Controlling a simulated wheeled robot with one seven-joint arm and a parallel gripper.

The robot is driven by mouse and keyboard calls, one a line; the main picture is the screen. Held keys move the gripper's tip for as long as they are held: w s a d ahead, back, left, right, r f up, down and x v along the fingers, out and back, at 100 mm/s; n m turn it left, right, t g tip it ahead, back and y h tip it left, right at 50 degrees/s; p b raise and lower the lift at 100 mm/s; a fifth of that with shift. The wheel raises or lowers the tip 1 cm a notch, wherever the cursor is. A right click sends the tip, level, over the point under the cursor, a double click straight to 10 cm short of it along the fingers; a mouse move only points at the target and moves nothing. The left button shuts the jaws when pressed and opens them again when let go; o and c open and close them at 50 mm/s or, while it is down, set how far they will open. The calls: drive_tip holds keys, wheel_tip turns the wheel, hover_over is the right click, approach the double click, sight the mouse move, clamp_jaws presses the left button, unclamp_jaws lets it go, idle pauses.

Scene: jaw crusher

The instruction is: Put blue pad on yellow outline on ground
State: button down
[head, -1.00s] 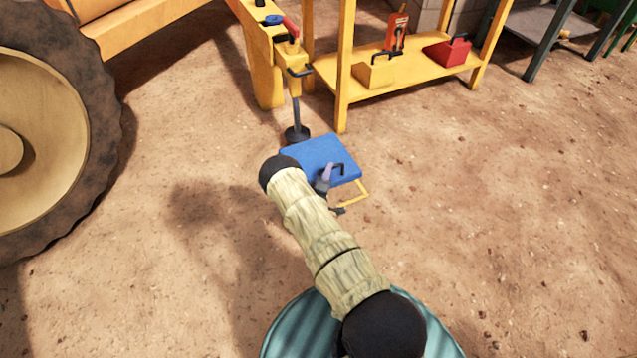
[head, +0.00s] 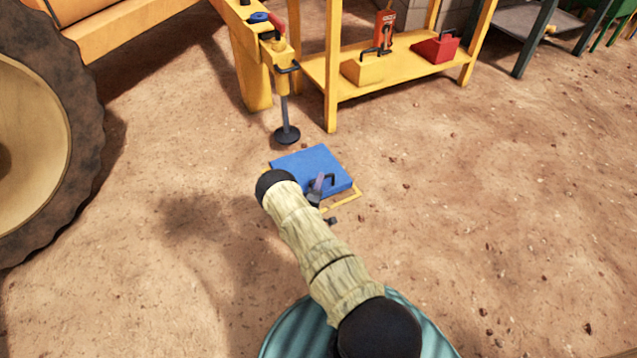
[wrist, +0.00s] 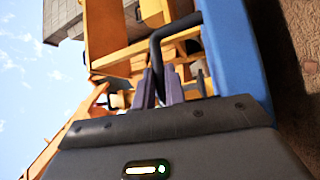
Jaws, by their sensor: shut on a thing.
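The blue pad (head: 308,166) is a flat square block with a black handle, seen in the head view in front of my arm. My gripper (head: 320,186) is shut on the pad's handle. In the wrist view, the two grey fingers of my gripper (wrist: 161,82) close around the black handle (wrist: 160,45), with the blue pad (wrist: 232,45) beside them. The yellow outline (head: 345,199) shows on the ground past the pad's near right edge; the pad and my arm hide most of it. I cannot tell whether the pad touches the ground.
A yellow support leg with a round black foot (head: 286,135) stands just behind the pad. A yellow shelf (head: 400,72) holds a yellow box (head: 364,70) and a red box (head: 436,48). A large wheel (head: 50,130) is at left. The ground at right is clear.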

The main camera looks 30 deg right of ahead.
drive_tip(key=shift+w+f+b, duration=0.1)
drive_tip(key=shift+f+b, duration=1.1)
drive_tip(key=shift+f, duration=0.45)
drive_tip(key=c, duration=1.8)
unclamp_jaws()
drive_tip(key=shift+f, duration=0.2)
drive_tip(key=o, duration=0.3)
drive_tip(key=shift+o, duration=0.2)
drive_tip(key=shift+s+a, duration=0.1)
drive_tip(key=shift+s, duration=0.1)
